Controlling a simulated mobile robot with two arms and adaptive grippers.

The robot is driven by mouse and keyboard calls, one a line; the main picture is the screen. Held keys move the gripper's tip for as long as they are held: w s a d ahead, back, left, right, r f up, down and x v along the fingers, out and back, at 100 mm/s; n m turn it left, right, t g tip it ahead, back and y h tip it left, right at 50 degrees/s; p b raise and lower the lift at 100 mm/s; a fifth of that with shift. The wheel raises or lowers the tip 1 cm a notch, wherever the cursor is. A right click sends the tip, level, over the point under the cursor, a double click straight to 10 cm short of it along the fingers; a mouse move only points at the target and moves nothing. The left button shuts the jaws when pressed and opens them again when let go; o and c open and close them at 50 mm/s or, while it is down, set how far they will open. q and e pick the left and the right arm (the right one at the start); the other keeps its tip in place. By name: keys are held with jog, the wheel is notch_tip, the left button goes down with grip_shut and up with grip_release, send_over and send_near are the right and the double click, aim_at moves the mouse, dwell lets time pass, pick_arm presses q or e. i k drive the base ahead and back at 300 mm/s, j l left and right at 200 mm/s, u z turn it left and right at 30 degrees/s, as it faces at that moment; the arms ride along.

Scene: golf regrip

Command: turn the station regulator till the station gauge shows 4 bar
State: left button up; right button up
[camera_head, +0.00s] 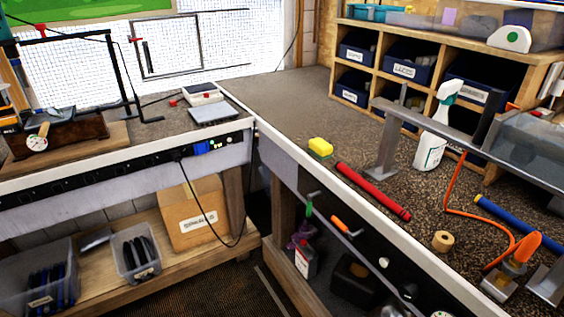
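A small round white dial (37,143) with a tan stem sits at the left end of the left bench, in front of a dark block on a wooden board. It may be a gauge, but its needle and numbers are too small to read. I cannot make out a regulator knob for certain. An orange hose (452,190) runs along the right bench to an orange-topped fitting (522,250) at the lower right. Neither of my grippers is in view.
The right bench (290,95) has free room at its far end. A spray bottle (434,130), red grip (372,190), yellow sponge (320,147), tape roll (442,241) and blue tube (508,215) lie or stand there. Grey metal stands (385,150) rise from it. A cardboard box (193,213) sits below the left bench.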

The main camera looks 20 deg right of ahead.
aim_at(409, 291)
jog(key=z, duration=1.2)
